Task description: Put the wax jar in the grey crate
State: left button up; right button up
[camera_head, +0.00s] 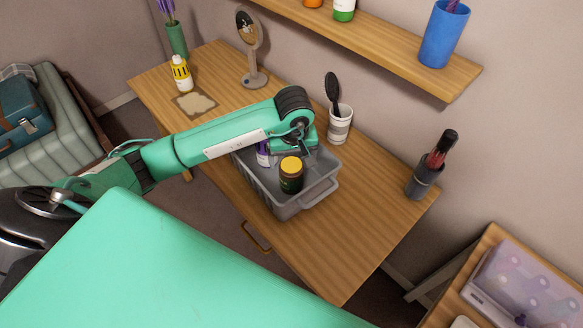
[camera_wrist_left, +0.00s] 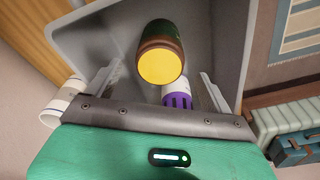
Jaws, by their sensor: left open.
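The wax jar, dark with a yellow lid (camera_head: 291,174), stands upright inside the grey crate (camera_head: 287,209) on the wooden table; the jar also shows in the left wrist view (camera_wrist_left: 161,52). My left gripper (camera_head: 304,152) is over the crate's back part, just behind the jar. In the left wrist view its two fingers (camera_wrist_left: 158,88) are apart with nothing held between them, and the jar lies beyond them. A white bottle with a purple cap (camera_wrist_left: 177,97) is also in the crate. My left arm hides part of the crate's far side. My right gripper does not show.
A striped cup with a black brush (camera_head: 339,124) stands behind the crate, and a dark brush holder (camera_head: 424,177) stands at the right. A yellow-and-white bottle (camera_head: 181,73) and a round mirror (camera_head: 252,62) are at the left. A shelf (camera_head: 390,52) overhangs the back. The front right tabletop is clear.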

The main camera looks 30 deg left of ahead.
pick_arm(q)
notch_tip(320, 180, up, 3)
jog(key=shift+s+d+r, duration=0.15)
jog(key=shift+r, duration=0.05)
jog(key=shift+s+r+b, duration=0.1)
jog(key=shift+r+b, duration=0.2)
jog(key=shift+r, duration=0.05)
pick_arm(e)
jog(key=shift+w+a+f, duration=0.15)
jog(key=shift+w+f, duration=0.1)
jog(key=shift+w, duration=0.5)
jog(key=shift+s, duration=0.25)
pick_arm(q)
jog(key=shift+f, duration=0.1)
